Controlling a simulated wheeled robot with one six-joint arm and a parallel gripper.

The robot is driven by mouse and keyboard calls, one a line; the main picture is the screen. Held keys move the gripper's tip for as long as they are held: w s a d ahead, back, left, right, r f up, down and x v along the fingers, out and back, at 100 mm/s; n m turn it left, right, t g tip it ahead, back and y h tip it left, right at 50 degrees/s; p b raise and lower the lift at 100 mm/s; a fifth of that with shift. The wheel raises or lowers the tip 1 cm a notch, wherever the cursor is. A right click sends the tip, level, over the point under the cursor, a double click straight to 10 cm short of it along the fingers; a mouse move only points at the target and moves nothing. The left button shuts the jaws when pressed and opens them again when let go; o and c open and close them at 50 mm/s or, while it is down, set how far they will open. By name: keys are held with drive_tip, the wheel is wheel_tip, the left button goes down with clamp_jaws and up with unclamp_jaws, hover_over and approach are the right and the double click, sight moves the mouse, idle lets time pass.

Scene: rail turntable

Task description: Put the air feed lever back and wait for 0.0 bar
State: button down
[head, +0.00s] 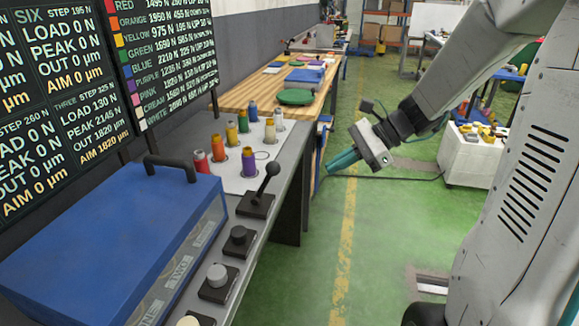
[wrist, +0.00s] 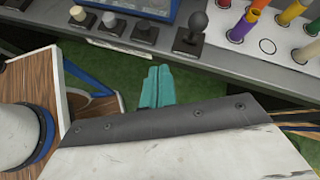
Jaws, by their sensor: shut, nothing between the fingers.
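The air feed lever (head: 268,180) looks to be the black ball-topped handle on a dark square base at the bench's front edge. In the head view its stick leans up and to the right. It also shows in the wrist view (wrist: 194,28), near the top. My gripper (head: 332,165) has teal fingers, which are shut and empty. It hangs over the aisle, to the right of the lever and clearly apart from it. The fingers also show in the wrist view (wrist: 158,70), below the lever's base. No reading in bar is legible in either view.
Black knob (head: 239,238) and grey knob (head: 217,275) line the bench edge, beside a blue-lidded case (head: 110,240). Several coloured spools stand on a white plate (head: 262,160) behind the lever. Dark display boards (head: 165,50) rise at the left. The green floor aisle (head: 385,220) is clear.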

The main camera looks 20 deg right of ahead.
drive_tip(key=w+d+f+m+t, duration=0.2)
drive_tip(key=w+d+m, duration=0.1)
drive_tip(key=d+m, duration=0.1)
drive_tip(key=shift+w+d, duration=0.3)
drive_tip(key=shift+a+y, duration=0.15)
drive_tip(key=shift+y, duration=0.15)
drive_tip(key=a+r+x, duration=0.1)
drive_tip(key=r+x, duration=0.1)
drive_tip(key=x, duration=1)
drive_tip(key=shift+w+a, duration=0.35)
drive_tip(key=shift+w, duration=0.15)
drive_tip(key=shift+r, duration=0.2)
